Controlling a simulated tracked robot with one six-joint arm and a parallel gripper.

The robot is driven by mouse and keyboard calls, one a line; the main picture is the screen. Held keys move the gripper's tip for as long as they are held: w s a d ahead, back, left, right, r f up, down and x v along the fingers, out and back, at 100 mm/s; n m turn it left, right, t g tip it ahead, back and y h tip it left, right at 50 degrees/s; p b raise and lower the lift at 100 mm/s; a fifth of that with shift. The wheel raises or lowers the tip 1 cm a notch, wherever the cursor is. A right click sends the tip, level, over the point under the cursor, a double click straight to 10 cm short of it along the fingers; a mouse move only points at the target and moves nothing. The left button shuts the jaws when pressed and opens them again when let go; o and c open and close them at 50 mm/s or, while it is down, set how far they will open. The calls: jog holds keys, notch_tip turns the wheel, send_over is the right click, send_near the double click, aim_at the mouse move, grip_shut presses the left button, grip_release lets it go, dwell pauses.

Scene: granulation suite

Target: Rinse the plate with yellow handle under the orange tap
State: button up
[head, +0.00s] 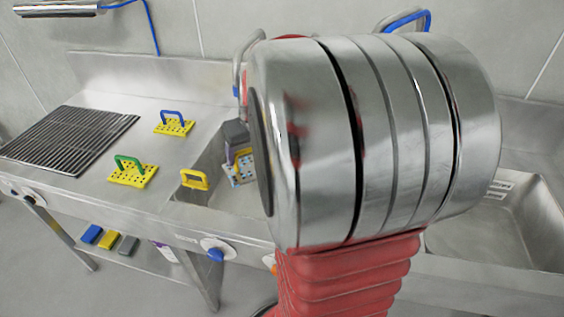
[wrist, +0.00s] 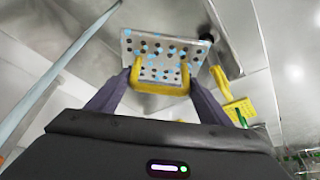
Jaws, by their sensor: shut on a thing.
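The plate with yellow handle (wrist: 150,46) is a grey metal plate with dark holes and light blue spots. My gripper (wrist: 160,78) is shut on its yellow handle (wrist: 162,88), one finger at each end. In the head view the plate (head: 243,169) shows in part over the left sink basin (head: 208,160), below my dark gripper (head: 240,152); the large steel joint of my arm hides the rest. A curved metal tap (head: 238,68) with a reddish part stands behind the basin, partly hidden. An orange knob (head: 268,261) is on the front panel. I cannot see any running water.
Yellow plates with a blue handle (head: 172,115) and a green handle (head: 131,162) lie on the left counter, beside a dark grill (head: 68,139). A blue knob (head: 215,254) is in front. Another basin (head: 485,235) is right.

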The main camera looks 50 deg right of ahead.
aim_at(239, 152)
jog(key=shift+w+a+r, duration=0.3)
jog(key=shift+a+r, duration=0.3)
jog(key=shift+a, duration=0.05)
jog(key=shift+w+a+r, duration=0.3)
jog(key=shift+a+r, duration=0.25)
jog(key=shift+a, duration=0.1)
jog(key=shift+s, duration=0.1)
